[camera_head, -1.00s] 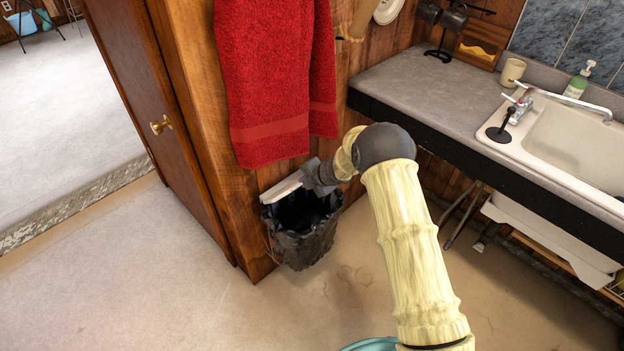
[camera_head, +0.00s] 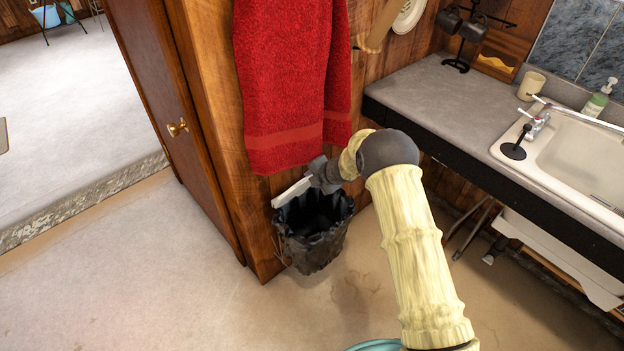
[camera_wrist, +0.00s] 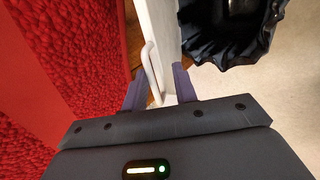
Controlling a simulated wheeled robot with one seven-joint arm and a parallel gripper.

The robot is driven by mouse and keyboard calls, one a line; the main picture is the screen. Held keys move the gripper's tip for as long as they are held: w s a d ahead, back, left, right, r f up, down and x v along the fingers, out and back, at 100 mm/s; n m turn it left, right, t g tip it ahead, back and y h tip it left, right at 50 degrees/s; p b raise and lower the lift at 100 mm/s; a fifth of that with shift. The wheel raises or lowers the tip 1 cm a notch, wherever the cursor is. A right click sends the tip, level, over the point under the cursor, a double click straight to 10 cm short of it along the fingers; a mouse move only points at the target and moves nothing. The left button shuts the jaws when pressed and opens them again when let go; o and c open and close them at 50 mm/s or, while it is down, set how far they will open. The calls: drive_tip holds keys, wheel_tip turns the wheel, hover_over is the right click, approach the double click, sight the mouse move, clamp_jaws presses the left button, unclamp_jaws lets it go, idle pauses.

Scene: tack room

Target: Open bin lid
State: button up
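The bin (camera_head: 316,245) stands on the floor against the wooden wall, lined with a crumpled black bag. Its white lid (camera_head: 292,192) stands raised at the wall side, and the dark opening shows. My gripper (camera_head: 312,180) is at the lid's upper right end. In the wrist view, the white lid (camera_wrist: 158,22) and its thin handle (camera_wrist: 150,68) lie between the two spread fingertips of my gripper (camera_wrist: 160,84). The bag-lined bin (camera_wrist: 220,45) is to the right there. I cannot tell whether either finger touches the lid.
A red towel (camera_head: 290,80) hangs just above the bin and fills the left of the wrist view. The counter (camera_head: 440,95) with a sink (camera_head: 580,160) is at the right. A wooden door (camera_head: 160,110) is at the left. The floor in front is clear.

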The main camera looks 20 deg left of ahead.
drive_tip(key=shift+s+a, duration=0.1)
drive_tip(key=shift+a, duration=0.05)
drive_tip(key=shift+s+r, duration=0.15)
drive_tip(key=b+v, duration=0.1)
drive_tip(key=v, duration=1.6)
